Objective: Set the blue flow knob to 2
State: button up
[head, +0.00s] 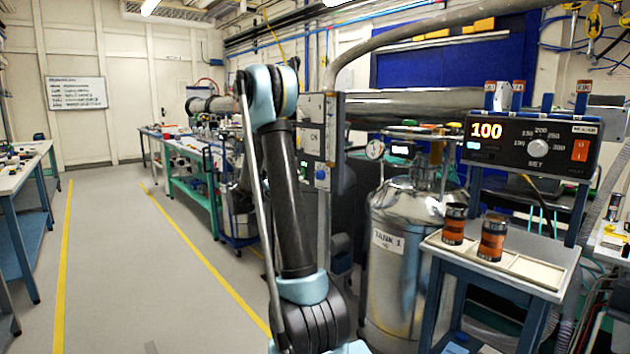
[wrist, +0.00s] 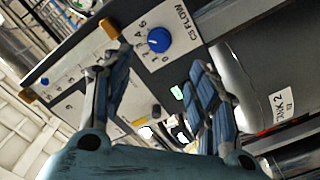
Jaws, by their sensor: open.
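The blue flow knob (wrist: 158,40) shows in the wrist view on a pale plate marked "CS FLOW", with numbers around it. I cannot read which number its pointer faces. A small blue spot on the upright panel (head: 310,135) in the head view may be the same knob (head: 321,174). My gripper (wrist: 160,62) is open and empty, with one finger on each side below the knob in the wrist picture. The fingers appear apart from the knob. In the head view my arm stands left of the panel, and my gripper cannot be made out.
A metal tank (head: 395,265) stands right of the panel. A small table (head: 530,268) holds two orange-and-black cylinders, below a controller (head: 530,145) reading 100. The floor (head: 150,270) at left is clear.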

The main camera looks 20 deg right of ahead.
aim_at(318, 176)
jog(key=x, duration=1.3)
jog(key=shift+d, duration=0.25)
